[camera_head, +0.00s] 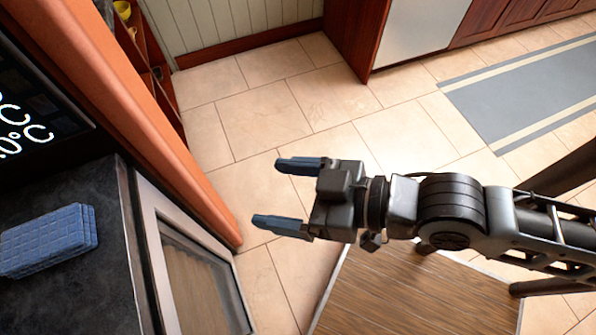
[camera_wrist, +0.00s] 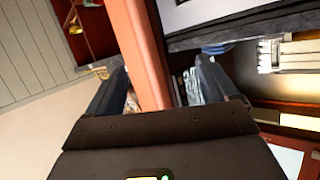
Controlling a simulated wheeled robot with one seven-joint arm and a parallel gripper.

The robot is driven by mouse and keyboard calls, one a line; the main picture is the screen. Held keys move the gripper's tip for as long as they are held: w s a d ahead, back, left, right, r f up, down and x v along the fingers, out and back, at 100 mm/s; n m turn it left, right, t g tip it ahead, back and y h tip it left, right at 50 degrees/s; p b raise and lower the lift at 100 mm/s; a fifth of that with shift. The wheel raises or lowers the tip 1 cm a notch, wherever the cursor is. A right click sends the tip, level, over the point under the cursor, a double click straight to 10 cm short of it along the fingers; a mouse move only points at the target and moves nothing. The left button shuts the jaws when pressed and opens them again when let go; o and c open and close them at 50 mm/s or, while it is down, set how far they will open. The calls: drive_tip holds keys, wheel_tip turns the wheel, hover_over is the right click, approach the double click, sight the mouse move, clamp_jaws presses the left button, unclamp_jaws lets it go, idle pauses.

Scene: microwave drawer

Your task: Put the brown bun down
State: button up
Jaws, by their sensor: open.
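My gripper (camera_head: 273,193) is open, with its two blue-grey fingers spread apart and pointing left over the tiled floor in the head view. In the wrist view my gripper (camera_wrist: 163,82) also shows open, and I see nothing held between the fingers. I cannot make out a brown bun in either view. The gripper is to the right of the orange-brown cabinet post (camera_head: 150,130) and the open-looking framed glass door (camera_head: 190,275) in the head view.
A blue sponge-like block (camera_head: 48,240) lies on the dark counter (camera_head: 75,185) at the left. A wooden tabletop (camera_head: 410,295) is below my arm. A grey striped rug (camera_head: 530,90) lies at the upper right. The tiled floor ahead is clear.

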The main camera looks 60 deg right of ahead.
drive_tip(key=s+d+r+h, duration=0.1)
drive_tip(key=s+d, duration=0.1)
drive_tip(key=s, duration=0.3)
drive_tip(key=s+d+r+m+t+h, duration=0.1)
drive_tip(key=s+d+h, duration=0.1)
drive_tip(key=s, duration=0.3)
drive_tip(key=shift+s+r, duration=0.25)
drive_tip(key=shift+s, duration=0.15)
